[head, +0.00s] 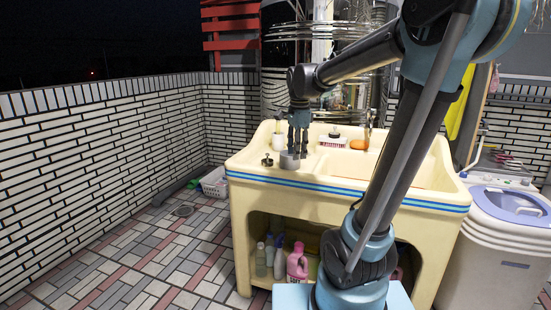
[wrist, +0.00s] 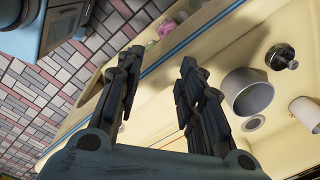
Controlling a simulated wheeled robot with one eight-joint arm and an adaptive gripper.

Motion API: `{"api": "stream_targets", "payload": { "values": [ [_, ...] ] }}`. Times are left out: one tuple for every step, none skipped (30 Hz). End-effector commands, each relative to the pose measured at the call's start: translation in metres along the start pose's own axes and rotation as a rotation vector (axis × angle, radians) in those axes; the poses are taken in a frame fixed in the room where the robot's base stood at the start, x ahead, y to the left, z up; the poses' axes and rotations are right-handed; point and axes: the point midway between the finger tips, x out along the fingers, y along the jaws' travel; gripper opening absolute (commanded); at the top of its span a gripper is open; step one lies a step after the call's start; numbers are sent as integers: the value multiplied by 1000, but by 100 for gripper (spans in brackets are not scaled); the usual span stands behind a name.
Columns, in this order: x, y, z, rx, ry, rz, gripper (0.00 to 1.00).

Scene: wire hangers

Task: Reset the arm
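My gripper (head: 299,152) points down over the left part of the cream sink cabinet (head: 330,185), at the end of my bent arm. In the wrist view its two fingers (wrist: 160,60) are spread apart with nothing between them, so it is open and empty. A grey metal cup (head: 289,161) stands on the counter close to the fingertips in the head view. In the wrist view the cup (wrist: 247,95) lies to the right of the right finger, outside the grip. My arm hides part of the sink and its right side.
A black-topped object (head: 267,161) and a white bottle (head: 278,140) stand near the cup. An orange item (head: 359,144) lies at the basin's back. A washing machine (head: 510,225) stands right; a white basket (head: 214,183) is on the floor left. The tiled floor (head: 120,265) at left is mostly clear.

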Motion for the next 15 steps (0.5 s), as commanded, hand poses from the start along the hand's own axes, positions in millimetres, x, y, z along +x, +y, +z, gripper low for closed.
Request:
{"api": "stream_targets", "payload": {
  "values": [
    [4,17,-6,-53,2,-6,35],
    [7,26,-9,-91,3,-10,35],
    [10,37,-13,-143,5,-15,35],
    [14,46,-16,-182,7,-19,35],
    [17,55,-18,-220,9,-23,35],
    [21,66,-21,-273,12,-27,35],
    [25,75,-24,-312,14,-30,35],
    [28,83,-25,-351,17,-33,35],
    [34,94,-28,-404,21,-37,35],
    [38,102,-29,-443,24,-41,35],
    [42,111,-31,-481,27,-44,35],
    [48,122,-32,-534,32,-48,35],
    [52,130,-34,-573,36,-50,35],
    [57,138,-35,-612,39,-52,35],
    [64,148,-36,-665,45,-55,35]
  ]
}}
